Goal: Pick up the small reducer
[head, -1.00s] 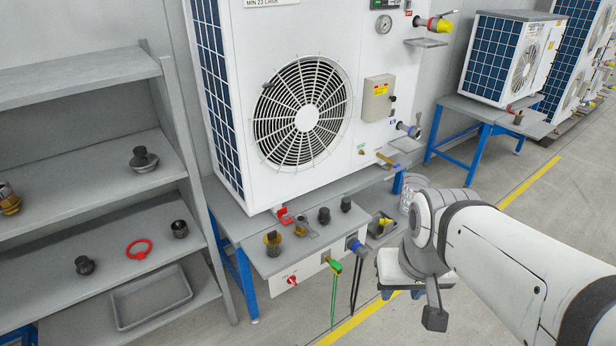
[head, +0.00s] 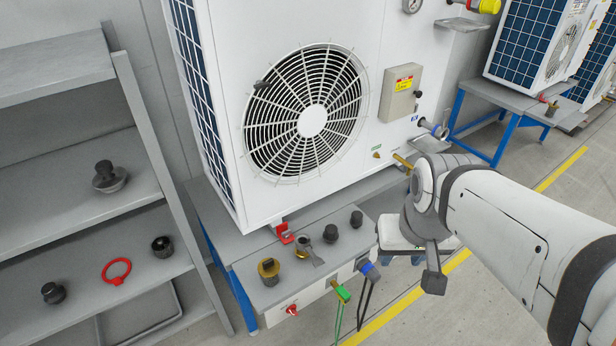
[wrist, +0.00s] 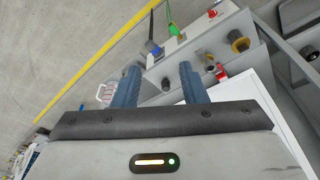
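My gripper (wrist: 158,70) shows in the wrist view with two blue fingers apart and nothing between them. In the head view its fingers are hidden behind my arm. Two small dark fittings, one (head: 330,233) and one (head: 356,218), stand on the narrow ledge in front of the fan unit. Left of them stand a brass-and-grey fitting (head: 303,246) and a black-and-yellow fitting (head: 268,270). I cannot tell which piece is the small reducer. In the wrist view a dark round piece (wrist: 166,84) shows between the fingers, apparently beyond them, and the black-and-yellow fitting (wrist: 238,40) is farther right.
A grey shelf (head: 60,190) at left holds dark fittings, including one (head: 108,177), and a red ring (head: 117,270). The large fan unit (head: 290,110) stands behind the ledge. Valves and hoses, including a green valve (head: 342,292), project from the ledge front.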

